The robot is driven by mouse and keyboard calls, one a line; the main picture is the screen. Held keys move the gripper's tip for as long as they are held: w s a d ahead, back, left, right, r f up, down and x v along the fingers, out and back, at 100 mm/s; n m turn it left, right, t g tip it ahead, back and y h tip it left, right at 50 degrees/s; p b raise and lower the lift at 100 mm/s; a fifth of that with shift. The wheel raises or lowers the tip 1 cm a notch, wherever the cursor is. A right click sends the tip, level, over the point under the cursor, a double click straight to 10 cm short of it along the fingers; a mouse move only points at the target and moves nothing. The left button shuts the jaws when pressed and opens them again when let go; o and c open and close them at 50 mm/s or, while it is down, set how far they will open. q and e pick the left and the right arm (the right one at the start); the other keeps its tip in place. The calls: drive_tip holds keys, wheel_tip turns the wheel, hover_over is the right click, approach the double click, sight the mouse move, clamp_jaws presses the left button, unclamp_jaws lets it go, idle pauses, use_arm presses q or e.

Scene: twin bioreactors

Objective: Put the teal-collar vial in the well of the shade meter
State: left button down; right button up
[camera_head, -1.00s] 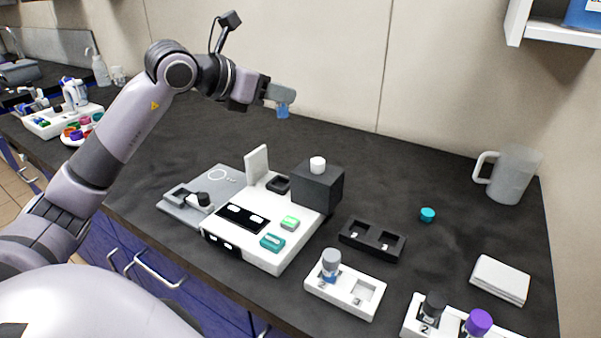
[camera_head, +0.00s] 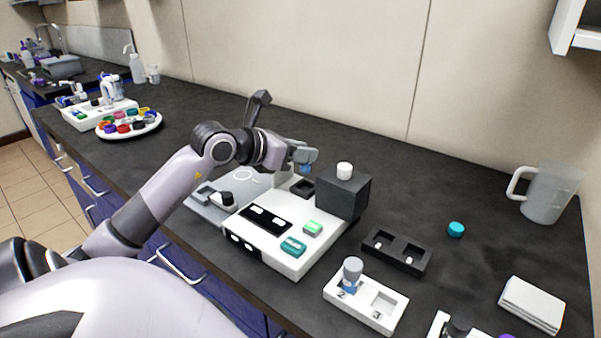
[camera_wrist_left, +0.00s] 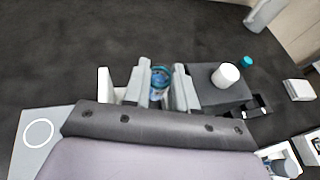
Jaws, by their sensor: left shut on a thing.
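My left gripper (camera_head: 303,157) is shut on the teal-collar vial (camera_head: 305,168), which holds blue liquid. In the left wrist view the vial (camera_wrist_left: 157,90) shows its teal ring between the two fingers. The shade meter (camera_head: 293,262) seems to be the white box with a black panel, a green and a teal button, and an upright white flap. Its dark square well (camera_head: 301,187) lies at the back, beside a dark block (camera_head: 343,190) with a white knob. The vial is above and close to the well; a gap is hard to judge.
A white two-slot rack (camera_head: 366,302) holds a grey-capped vial (camera_head: 352,272). A black two-well holder (camera_head: 396,252), a teal cap (camera_head: 456,229), a jug (camera_head: 548,193) and a white stack (camera_head: 531,305) lie to the right. A grey plate (camera_head: 203,207) lies left of the meter.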

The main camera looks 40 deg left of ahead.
sight(301, 172)
use_arm(q)
drive_tip(key=shift+f, duration=2.45)
drive_tip(key=shift+f, duration=0.1)
drive_tip(key=c, duration=0.9)
unclamp_jaws()
drive_tip(key=shift+s, duration=0.25)
drive_tip(key=b+v, duration=0.1)
drive_tip(key=v, duration=1)
drive_tip(key=shift+s+r, duration=0.25)
